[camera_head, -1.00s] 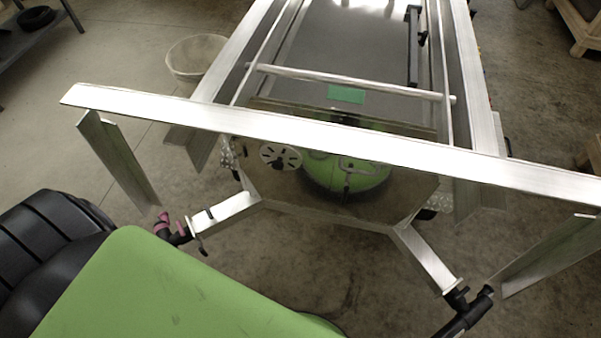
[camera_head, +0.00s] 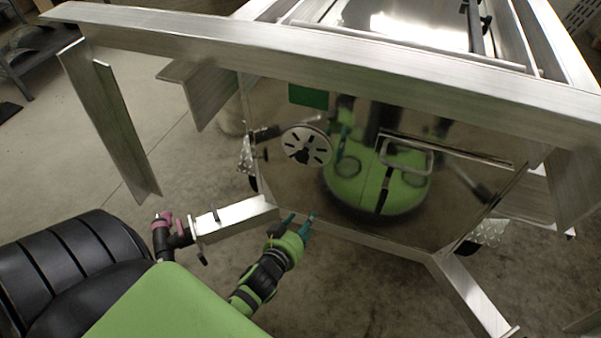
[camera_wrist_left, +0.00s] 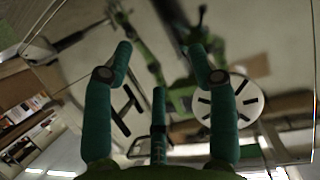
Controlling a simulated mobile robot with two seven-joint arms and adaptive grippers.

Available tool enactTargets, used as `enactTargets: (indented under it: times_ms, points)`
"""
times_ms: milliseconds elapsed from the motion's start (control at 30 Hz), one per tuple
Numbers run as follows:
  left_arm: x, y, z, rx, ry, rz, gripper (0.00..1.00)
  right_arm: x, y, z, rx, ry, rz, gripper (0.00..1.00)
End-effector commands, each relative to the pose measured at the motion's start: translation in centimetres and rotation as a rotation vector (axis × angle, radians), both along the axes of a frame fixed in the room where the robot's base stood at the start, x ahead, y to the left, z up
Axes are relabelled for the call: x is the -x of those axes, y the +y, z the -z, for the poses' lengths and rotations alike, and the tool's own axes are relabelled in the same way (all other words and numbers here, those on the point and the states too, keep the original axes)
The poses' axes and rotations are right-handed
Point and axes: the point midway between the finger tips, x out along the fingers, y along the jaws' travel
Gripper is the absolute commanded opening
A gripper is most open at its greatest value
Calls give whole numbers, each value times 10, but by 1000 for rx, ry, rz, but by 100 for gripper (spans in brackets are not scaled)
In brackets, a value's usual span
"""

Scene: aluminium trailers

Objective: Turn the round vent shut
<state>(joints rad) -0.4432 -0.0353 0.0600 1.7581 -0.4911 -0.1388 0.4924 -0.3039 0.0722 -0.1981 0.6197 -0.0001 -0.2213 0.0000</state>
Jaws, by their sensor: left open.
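The round vent (camera_head: 306,146) is a pale metal disc with dark slots and a dark centre. It sits on the left part of the shiny trailer front panel (camera_head: 290,190). In the left wrist view the vent (camera_wrist_left: 245,99) is at the right, partly covered by a finger. My left gripper (camera_head: 302,218) has teal fingers and is open and empty. It is below the vent in the head view and apart from it. In the left wrist view its fingers (camera_wrist_left: 160,62) are spread, with the panel beyond them. My right gripper is not in view.
A metal handle (camera_head: 408,153) is right of the vent. A long aluminium beam (camera_head: 300,45) crosses above the panel. The frame's left drawbar (camera_head: 237,217) lies close to my left gripper. The panel mirrors my green body. Open floor shows at the left.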

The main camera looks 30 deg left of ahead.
Motion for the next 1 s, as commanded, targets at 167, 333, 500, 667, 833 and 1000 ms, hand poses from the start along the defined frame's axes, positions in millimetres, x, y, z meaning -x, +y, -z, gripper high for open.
enactTargets:
  times_ms: [167, 333, 500, 667, 833, 1000]
  points:
    - [-14, 30, -82, -34, -252, -71, 58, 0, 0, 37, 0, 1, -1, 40]
    - [-12, 41, -128, -55, -362, -98, 58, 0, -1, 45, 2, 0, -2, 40]
    - [-24, 46, -138, -58, -380, -100, 58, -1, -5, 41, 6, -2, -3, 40]
    - [-49, 51, -138, -59, -380, -98, 58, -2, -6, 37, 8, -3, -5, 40]
    - [-71, 56, -137, -57, -378, -99, 58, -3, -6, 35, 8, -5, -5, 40]
    - [-80, 59, -136, -56, -376, -100, 58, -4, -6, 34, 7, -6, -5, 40]
